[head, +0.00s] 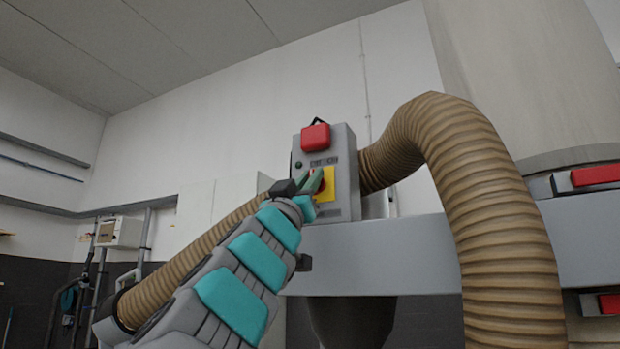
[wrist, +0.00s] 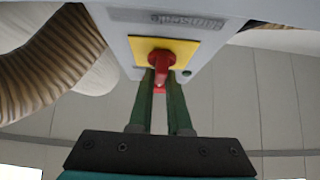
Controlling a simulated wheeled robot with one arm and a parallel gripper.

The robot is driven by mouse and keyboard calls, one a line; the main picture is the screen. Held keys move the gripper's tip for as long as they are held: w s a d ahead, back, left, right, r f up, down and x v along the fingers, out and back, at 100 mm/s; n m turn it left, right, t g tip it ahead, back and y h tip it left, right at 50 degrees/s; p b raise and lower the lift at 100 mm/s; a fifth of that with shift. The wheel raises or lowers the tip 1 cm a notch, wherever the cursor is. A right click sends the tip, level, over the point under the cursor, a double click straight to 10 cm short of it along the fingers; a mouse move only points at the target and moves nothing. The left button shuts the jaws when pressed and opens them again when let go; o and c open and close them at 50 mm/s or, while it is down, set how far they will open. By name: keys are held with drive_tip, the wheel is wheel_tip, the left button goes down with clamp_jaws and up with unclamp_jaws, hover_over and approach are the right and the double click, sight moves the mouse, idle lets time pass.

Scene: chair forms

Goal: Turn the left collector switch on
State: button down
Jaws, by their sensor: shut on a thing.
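The collector switch (wrist: 161,66) is a red rotary knob on a yellow plate, on the front of a grey control box (head: 345,145). In the wrist view my gripper (wrist: 160,84) has its two green fingers on either side of the knob, shut on it. In the head view my gripper (head: 316,182) reaches the box from the lower left. Its fingers cover part of the knob, while the yellow plate (head: 330,177) shows to their right. The knob's exact angle is hard to read.
A red block (head: 315,137) sits on the upper front of the box. A ribbed tan hose (head: 470,190) arches to the right of the box, and another (head: 190,262) runs behind my arm. A grey beam (head: 400,255) lies below the box. A white wall stands behind.

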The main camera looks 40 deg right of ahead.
drive_tip(key=shift+w+d+f+m+g+h+p, duration=0.1)
drive_tip(key=shift+w+m+g+h+p, duration=0.1)
drive_tip(key=shift+m+g+p, duration=0.35)
drive_tip(key=shift+w+d+f+m+g+h+p, duration=0.1)
drive_tip(key=shift+m+g+h+p, duration=0.15)
drive_tip(key=shift+m+g, duration=0.6)
drive_tip(key=shift+f+m+g+p, duration=0.1)
drive_tip(key=shift+m+g+p, duration=0.45)
drive_tip(key=shift+m+g, duration=2.65)
drive_tip(key=shift+a+m+g+y, duration=0.1)
drive_tip(key=shift+m+g+y, duration=0.35)
drive_tip(key=shift+m+g, duration=0.95)
drive_tip(key=shift+m+g+y, duration=0.4)
drive_tip(key=shift+m+g, duration=0.6)
drive_tip(key=shift+m, duration=0.8)
drive_tip(key=shift+s+m+g+y, duration=0.1)
drive_tip(key=shift+m+g+y, duration=0.85)
drive_tip(key=shift+m, duration=0.75)
drive_tip(key=shift+s+m+g, duration=0.1)
drive_tip(key=shift+m+g, duration=0.25)
drive_tip(key=shift+m, duration=0.05)
drive_tip(key=c, duration=0.9)
unclamp_jaws()
drive_tip(key=shift+o, duration=0.2)
drive_tip(key=shift+r, duration=0.2)
drive_tip(key=shift+a, duration=0.1)
